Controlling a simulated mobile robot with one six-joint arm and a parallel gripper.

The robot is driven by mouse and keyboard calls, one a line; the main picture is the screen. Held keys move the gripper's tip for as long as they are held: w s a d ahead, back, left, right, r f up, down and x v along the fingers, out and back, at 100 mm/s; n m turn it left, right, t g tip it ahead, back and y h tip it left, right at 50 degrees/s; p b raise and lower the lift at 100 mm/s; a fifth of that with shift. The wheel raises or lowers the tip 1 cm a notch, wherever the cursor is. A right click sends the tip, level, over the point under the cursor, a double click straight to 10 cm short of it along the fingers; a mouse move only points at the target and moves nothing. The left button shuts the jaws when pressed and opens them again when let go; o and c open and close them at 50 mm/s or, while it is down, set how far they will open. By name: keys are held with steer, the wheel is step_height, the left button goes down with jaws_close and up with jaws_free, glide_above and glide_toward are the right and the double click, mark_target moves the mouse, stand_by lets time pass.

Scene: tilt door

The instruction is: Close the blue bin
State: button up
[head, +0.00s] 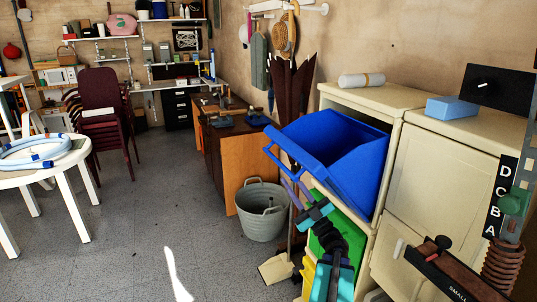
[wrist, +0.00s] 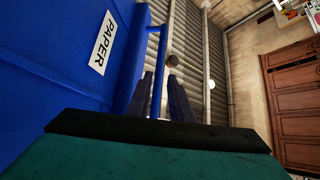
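The blue bin (head: 340,150) is tilted far out of the top of the left cream cabinet, with its mouth open. Its bar handle (head: 284,161) sticks out at the left of its front. In the wrist view the blue bin (wrist: 50,60) fills the left side, with a white "PAPER" label (wrist: 104,43). My gripper (head: 296,184) is just below the handle, in front of the bin. Nothing is seen held; contact with the bin cannot be told.
A green bin front (head: 349,245) is below the blue bin, partly behind my arm. A metal bucket (head: 262,212) and a dustpan (head: 275,268) stand on the floor to the left. A wooden desk (head: 236,160) is behind. The grey floor at left centre is clear.

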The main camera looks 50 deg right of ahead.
mark_target(276, 160)
steer(key=p+x, duration=0.3)
steer(key=x, duration=0.9)
steer(key=shift+p, duration=0.4)
jaws_close()
steer(key=shift+a+f, duration=0.1)
steer(key=shift+a, duration=0.1)
